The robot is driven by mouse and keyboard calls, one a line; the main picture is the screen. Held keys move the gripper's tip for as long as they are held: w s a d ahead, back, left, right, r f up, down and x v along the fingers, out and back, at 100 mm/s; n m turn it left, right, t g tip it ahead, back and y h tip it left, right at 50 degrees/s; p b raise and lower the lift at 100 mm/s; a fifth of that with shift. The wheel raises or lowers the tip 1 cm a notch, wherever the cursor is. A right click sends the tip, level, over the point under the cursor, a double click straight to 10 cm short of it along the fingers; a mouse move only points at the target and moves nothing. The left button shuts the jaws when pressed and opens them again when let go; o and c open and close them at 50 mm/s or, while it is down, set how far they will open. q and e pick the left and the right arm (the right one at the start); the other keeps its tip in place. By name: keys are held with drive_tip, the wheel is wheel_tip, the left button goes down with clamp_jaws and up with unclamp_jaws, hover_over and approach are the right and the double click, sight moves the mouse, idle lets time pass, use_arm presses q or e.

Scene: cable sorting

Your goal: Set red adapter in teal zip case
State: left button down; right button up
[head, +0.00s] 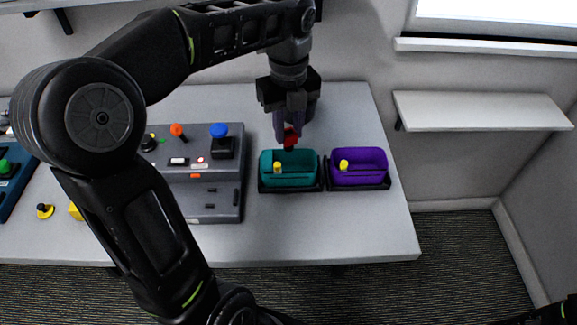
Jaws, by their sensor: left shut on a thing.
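My left gripper (289,130) points down and is shut on the red adapter (290,139). It holds the adapter just above the back part of the teal zip case (288,181). The teal case is an open bin in a dark tray, with a small yellow piece (277,168) inside. The fingers partly cover the adapter. My right gripper is not in view; only a dark part of my own body shows at the lower right corner.
A purple case (359,178) with a yellow piece inside stands just right of the teal one. A grey device with knobs (221,200) stands to the left. The table front (320,235) is clear.

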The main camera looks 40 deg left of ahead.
sight(289, 158)
use_arm(q)
wheel_tip(289, 158, down, 5)
drive_tip(key=shift+f, duration=0.1)
drive_tip(key=shift+f, duration=1.85)
drive_tip(key=shift+f, duration=0.2)
drive_tip(key=c, duration=1.1)
unclamp_jaws()
drive_tip(key=shift+c, duration=0.2)
drive_tip(key=shift+r, duration=0.1)
wheel_tip(289, 158, up, 12)
drive_tip(key=shift+r+p, duration=0.1)
drive_tip(key=shift+p, duration=0.3)
